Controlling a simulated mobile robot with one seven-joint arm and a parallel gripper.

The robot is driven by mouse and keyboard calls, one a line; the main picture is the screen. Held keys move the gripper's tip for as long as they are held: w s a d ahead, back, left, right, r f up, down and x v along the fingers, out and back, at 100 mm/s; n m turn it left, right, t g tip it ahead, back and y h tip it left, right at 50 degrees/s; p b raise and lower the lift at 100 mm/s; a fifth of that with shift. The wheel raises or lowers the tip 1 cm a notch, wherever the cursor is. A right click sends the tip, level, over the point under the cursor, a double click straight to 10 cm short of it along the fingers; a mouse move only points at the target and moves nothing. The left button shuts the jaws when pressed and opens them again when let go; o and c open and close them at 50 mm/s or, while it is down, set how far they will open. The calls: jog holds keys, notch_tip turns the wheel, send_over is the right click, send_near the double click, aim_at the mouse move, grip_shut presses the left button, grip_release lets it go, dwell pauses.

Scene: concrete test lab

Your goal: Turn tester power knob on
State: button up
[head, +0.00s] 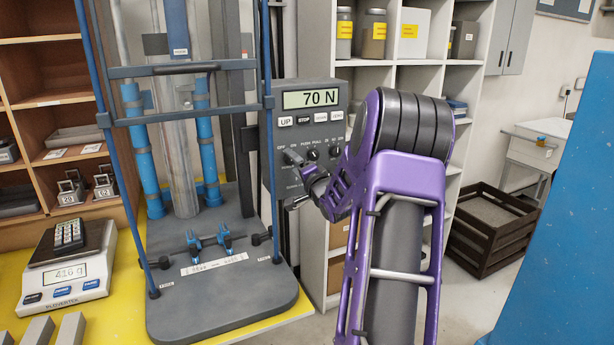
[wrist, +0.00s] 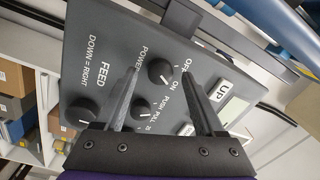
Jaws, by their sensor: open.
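The tester's dark control panel (head: 342,112) faces me, with a lit display (head: 310,98) reading 70 N. In the wrist view the round black power knob (wrist: 160,73) sits beside the POWER, OFF and ON labels. My gripper (wrist: 161,68) is open, with one finger on each side of this knob. Whether the fingers touch it, and which label its mark faces, I cannot tell. In the head view my gripper (head: 286,179) is at the panel's left part, below the buttons, and the power knob is hard to make out there.
The larger FEED knob (wrist: 82,109) and the PUSH PULL knob (wrist: 168,129) are close to my fingers. The tester's blue guard frame (head: 268,110) stands just left of the panel. A scale (head: 68,270) is at the lower left. Shelves stand behind.

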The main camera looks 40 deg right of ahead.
jog(key=v, duration=1.6)
jog(key=shift+s+b, duration=0.3)
jog(key=shift+s, duration=0.05)
jog(key=shift+a, duration=0.15)
